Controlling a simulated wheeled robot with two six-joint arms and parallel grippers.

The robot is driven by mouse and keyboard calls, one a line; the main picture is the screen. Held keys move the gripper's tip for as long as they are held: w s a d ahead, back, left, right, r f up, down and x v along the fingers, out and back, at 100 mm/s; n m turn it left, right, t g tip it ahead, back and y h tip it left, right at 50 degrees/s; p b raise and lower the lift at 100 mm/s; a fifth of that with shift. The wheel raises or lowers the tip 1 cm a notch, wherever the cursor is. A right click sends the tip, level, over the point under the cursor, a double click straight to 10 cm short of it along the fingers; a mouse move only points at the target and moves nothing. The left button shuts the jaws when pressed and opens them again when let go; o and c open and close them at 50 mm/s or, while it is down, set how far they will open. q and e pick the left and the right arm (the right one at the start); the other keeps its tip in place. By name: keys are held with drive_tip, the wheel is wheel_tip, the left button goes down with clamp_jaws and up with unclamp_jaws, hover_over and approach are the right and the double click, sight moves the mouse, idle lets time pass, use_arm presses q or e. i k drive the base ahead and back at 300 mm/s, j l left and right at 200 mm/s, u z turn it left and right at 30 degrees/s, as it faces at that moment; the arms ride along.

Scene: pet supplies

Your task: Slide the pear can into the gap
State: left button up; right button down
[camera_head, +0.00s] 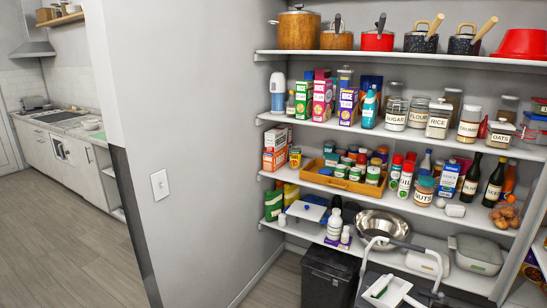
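Several small cans (355,173) stand in and around a wooden tray (340,184) on the third shelf from the top. Their labels are too small to read, so I cannot tell which one is the pear can. A lone can (295,157) stands just left of the tray, beside orange boxes. I cannot make out a clear gap among the cans at this size. Neither of my grippers is in view.
Bottles and jars (424,190) stand close to the tray's right. The second shelf (400,133) holds boxes and jars. Below are a metal bowl (380,222), a dark bin (328,277) and a folding step stool (398,290). A grey wall (200,130) bounds the left; open floor (70,250) lies beyond.

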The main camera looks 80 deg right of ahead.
sight(295, 152)
drive_tip(key=l, duration=1.55)
drive_tip(key=z, duration=2.5)
drive_tip(key=i+l, duration=0.35)
drive_tip(key=l, duration=0.15)
drive_tip(key=l+z, duration=0.05)
